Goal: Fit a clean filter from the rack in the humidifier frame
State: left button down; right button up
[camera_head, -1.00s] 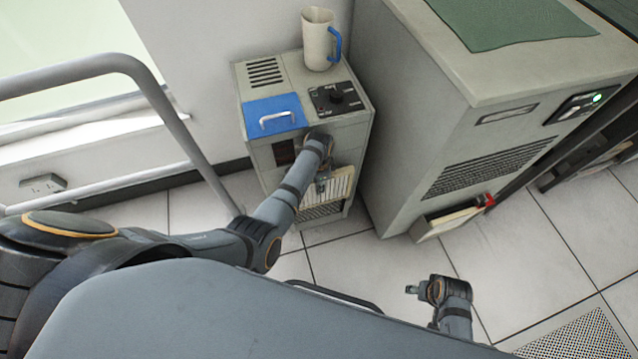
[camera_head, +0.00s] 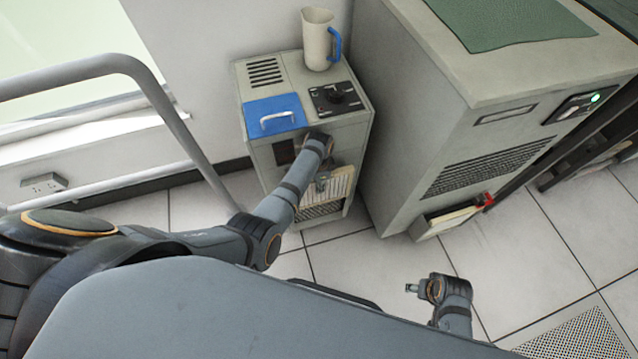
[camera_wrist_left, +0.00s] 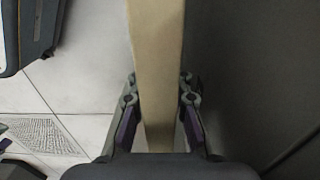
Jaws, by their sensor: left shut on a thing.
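The humidifier is a beige-grey box (camera_head: 352,132) against the wall, with a blue lid and a dark knob panel on top. A cream pleated filter (camera_head: 341,187) is at its front, above a dark grille. My left gripper (camera_head: 322,182) is in front of the humidifier, partly hidden by its own wrist. In the left wrist view, its fingers (camera_wrist_left: 160,105) are shut on the filter, whose cream edge (camera_wrist_left: 157,60) runs between them. I cannot tell how far the filter sits in the frame. My right gripper (camera_head: 412,288) is over the floor, away from everything; its opening is unclear.
A cream jug (camera_head: 315,42) with a blue handle stands on the humidifier. A large grey cabinet (camera_head: 400,110) stands close on the right. Low on its front is a cream slab (camera_head: 445,222) with a red tab (camera_head: 485,200). A grey rail (camera_head: 185,135) is at left. The tiled floor between is clear.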

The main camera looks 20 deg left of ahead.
aim_at(319, 196)
pick_arm(q)
jog(key=shift+r+p, duration=0.1)
jog(key=shift+p, duration=0.2)
jog(key=shift+f, duration=0.2)
dwell(0.4)
jog(key=shift+f+b, duration=0.9)
jog(key=shift+f, duration=0.65)
jog(key=shift+f+b, duration=1.05)
jog(key=shift+f, duration=0.3)
jog(key=shift+f+b, duration=1.1)
jog(key=shift+f, duration=0.55)
